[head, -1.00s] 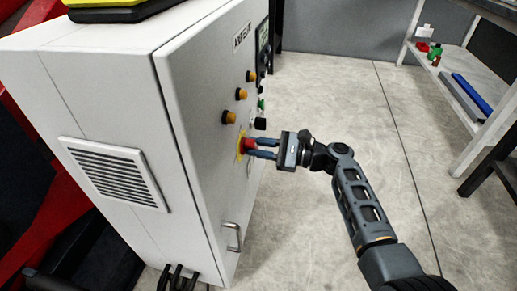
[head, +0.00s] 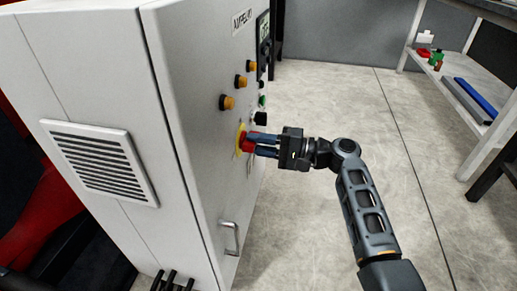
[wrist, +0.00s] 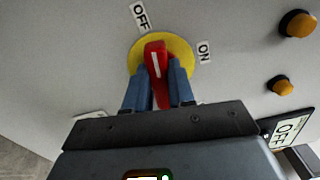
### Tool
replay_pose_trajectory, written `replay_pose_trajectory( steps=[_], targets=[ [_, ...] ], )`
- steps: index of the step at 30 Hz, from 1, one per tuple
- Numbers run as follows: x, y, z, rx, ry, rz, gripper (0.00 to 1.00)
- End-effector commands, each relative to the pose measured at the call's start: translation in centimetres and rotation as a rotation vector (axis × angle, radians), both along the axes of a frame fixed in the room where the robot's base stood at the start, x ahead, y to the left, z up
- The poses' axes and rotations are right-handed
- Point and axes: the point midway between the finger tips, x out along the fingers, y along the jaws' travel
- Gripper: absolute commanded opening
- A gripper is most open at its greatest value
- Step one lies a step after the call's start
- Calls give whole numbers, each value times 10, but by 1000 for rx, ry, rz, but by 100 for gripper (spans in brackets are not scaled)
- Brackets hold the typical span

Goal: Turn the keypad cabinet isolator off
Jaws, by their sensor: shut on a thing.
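The keypad cabinet (head: 190,110) is a light grey upright box at the left in the head view. Its isolator is a red handle (wrist: 154,58) on a round yellow plate (wrist: 178,46). The handle's white line points up and slightly left, between the OFF label (wrist: 139,15) and the ON label (wrist: 204,52), closer to OFF. My gripper (wrist: 158,85) is shut on the red handle, a blue finger on each side. In the head view my gripper (head: 262,146) reaches the handle from the right. The lower part of the handle is partly hidden by the fingers.
Amber buttons (head: 227,102) sit above the isolator on the cabinet face. A framed panel reading OFF (wrist: 290,130) shows at the right in the wrist view. A metal pull handle (head: 231,238) is below. A shelf (head: 455,82) stands at the right; the floor between is clear.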

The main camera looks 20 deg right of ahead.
Motion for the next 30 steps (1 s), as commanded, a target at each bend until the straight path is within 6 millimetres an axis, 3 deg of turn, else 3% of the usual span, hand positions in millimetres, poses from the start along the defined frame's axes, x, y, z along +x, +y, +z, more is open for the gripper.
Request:
replay_pose_trajectory(
  steps=[10, 27, 28, 30],
  targets=[
    [1, 4, -2, -89, -120, 5, 0],
    [1, 4, -1, -106, -144, 6, 0],
    [1, 4, -1, -106, -144, 6, 25],
    [1, 4, -1, -106, -144, 7, 32]
  ],
)
